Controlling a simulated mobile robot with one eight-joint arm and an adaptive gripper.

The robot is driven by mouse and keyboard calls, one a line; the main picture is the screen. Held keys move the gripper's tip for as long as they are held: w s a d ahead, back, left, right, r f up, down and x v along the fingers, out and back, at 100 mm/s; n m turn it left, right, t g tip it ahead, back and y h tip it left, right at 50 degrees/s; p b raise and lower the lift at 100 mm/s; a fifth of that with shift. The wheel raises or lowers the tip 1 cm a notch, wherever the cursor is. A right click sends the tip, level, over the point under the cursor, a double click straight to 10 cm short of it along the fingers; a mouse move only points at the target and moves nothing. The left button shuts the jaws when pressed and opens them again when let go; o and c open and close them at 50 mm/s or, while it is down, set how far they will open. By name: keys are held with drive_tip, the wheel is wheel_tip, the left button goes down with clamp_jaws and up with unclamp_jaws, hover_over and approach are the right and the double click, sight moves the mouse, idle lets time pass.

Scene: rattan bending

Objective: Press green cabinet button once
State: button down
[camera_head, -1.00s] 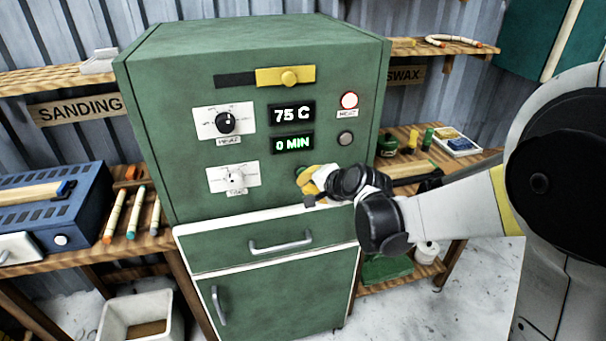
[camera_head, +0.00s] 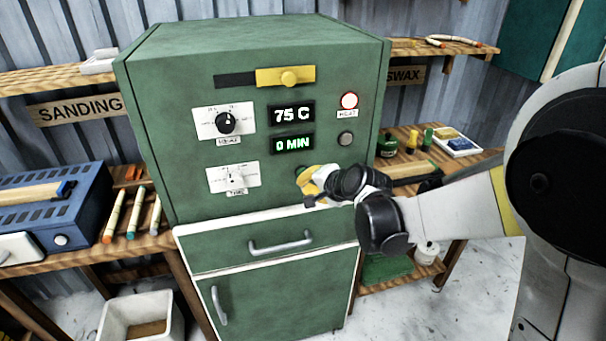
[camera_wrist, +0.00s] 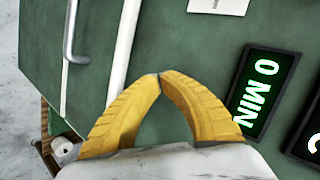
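The green cabinet (camera_head: 160,150) stands in the middle of the head view. Its displays read 75 C (camera_head: 291,114) and 0 MIN (camera_head: 292,144). A small green button (camera_head: 300,170) shows only partly at my gripper's tips, below the 0 MIN display. My gripper (camera_head: 302,180) is at the cabinet front, right over that spot. In the wrist view its yellow fingers (camera_wrist: 160,76) meet at the tips, shut with nothing visible between them. The green button is not visible there, and I cannot tell whether the fingertips touch it.
A drawer handle (camera_head: 281,243) sticks out below. Workbenches with tools flank the cabinet.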

drive_tip(key=shift+w, duration=0.1)
drive_tip(key=shift+w+a, duration=0.15)
drive_tip(key=shift+w, duration=0.2)
drive_tip(key=shift+w+a, duration=0.1)
drive_tip(key=shift+w, duration=0.3)
idle(0.7)
idle(0.4)
drive_tip(key=shift+s+d, duration=0.25)
drive_tip(key=shift+s, duration=0.55)
drive_tip(key=s, duration=0.2)
drive_tip(key=s+d, duration=0.1)
drive_tip(key=s, duration=0.1)
drive_tip(key=shift+s+d, duration=0.2)
drive_tip(key=shift+s, duration=0.2)
